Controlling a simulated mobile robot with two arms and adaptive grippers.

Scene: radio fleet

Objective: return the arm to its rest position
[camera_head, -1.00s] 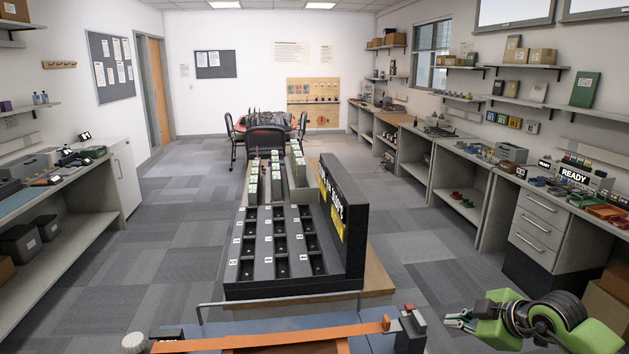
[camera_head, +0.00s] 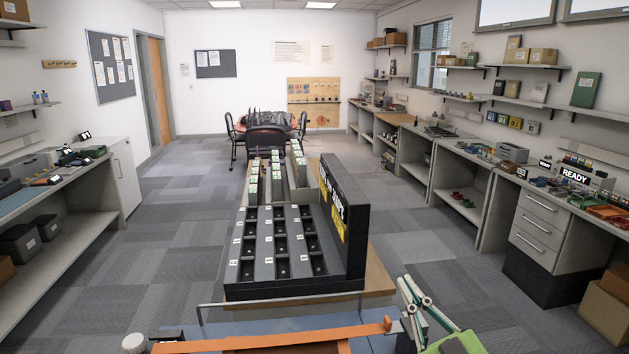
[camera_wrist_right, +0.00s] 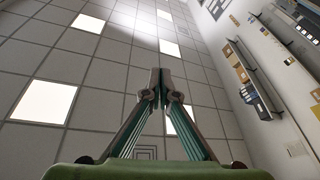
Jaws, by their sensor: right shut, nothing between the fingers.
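My right gripper (camera_head: 408,289) shows at the bottom right of the head view, its fingers pointing up and its green body (camera_head: 455,343) cut off by the lower edge. In the right wrist view the fingers (camera_wrist_right: 161,80) meet at their tips with nothing between them, and the ceiling and a wall with shelves lie beyond. The gripper overlaps the right end of the blue cart top (camera_head: 375,343) in the picture. My left gripper is out of view.
A black sloped rack (camera_head: 345,215) with rows of slots stands ahead on a wooden base. A metal rail (camera_head: 275,302) and an orange strap (camera_head: 270,334) lie in front. Workbenches line both walls; a drawer unit (camera_head: 537,225) is at right. Open carpet (camera_head: 180,270) lies to the left.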

